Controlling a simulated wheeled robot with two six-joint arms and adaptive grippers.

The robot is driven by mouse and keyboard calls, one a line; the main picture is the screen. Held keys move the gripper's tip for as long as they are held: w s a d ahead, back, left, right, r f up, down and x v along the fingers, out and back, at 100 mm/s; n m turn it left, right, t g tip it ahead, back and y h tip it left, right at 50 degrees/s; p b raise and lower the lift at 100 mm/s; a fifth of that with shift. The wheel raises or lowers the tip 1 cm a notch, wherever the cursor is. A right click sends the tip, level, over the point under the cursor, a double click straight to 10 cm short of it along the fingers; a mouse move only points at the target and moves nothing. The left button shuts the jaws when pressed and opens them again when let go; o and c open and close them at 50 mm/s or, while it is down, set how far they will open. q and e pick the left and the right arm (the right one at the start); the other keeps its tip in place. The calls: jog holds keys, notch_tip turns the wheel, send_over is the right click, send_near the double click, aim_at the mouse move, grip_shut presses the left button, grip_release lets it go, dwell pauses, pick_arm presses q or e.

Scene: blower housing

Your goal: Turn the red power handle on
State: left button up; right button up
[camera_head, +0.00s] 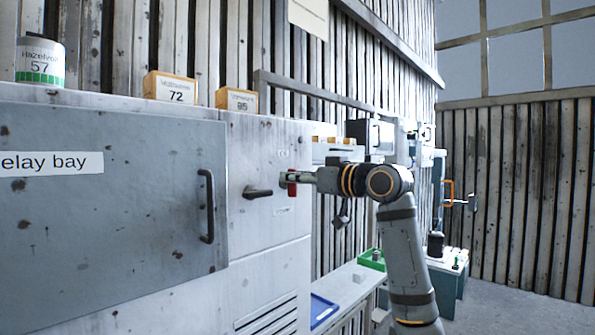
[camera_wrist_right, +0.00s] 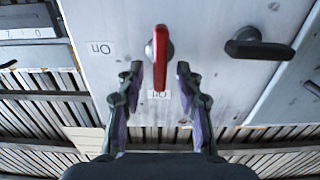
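The red power handle (camera_head: 292,186) is on the grey cabinet front, right of a black lever handle, in the head view. In the right wrist view the red handle (camera_wrist_right: 161,58) runs from its pivot towards the bottom of the picture. My right gripper (camera_head: 288,177) is at the handle and covers part of it in the head view. In the right wrist view my right gripper (camera_wrist_right: 160,72) is open, with one finger on each side of the red handle and a visible gap to each. Small labels (camera_wrist_right: 101,48) sit near the handle; one is partly hidden by it. My left gripper is not in view.
The black lever handle (camera_head: 257,192) stands close beside the red one; it also shows in the wrist view (camera_wrist_right: 258,45). A relay bay door (camera_head: 120,220) with a dark pull handle (camera_head: 206,206) is at left. A bench with a blue tray (camera_head: 322,309) and green bin (camera_head: 371,260) is below.

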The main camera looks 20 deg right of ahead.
grip_shut()
dwell(0.5)
jog(key=m, duration=0.6)
jog(key=d+f+m+b, duration=0.1)
jog(key=m, duration=0.5)
jog(key=m+b, duration=0.1)
jog(key=m, duration=0.4)
jog(key=shift+w+d+f+m, duration=0.3)
jog(key=shift+f+m, duration=0.05)
jog(key=shift+m, duration=0.05)
dwell(0.4)
grip_release()
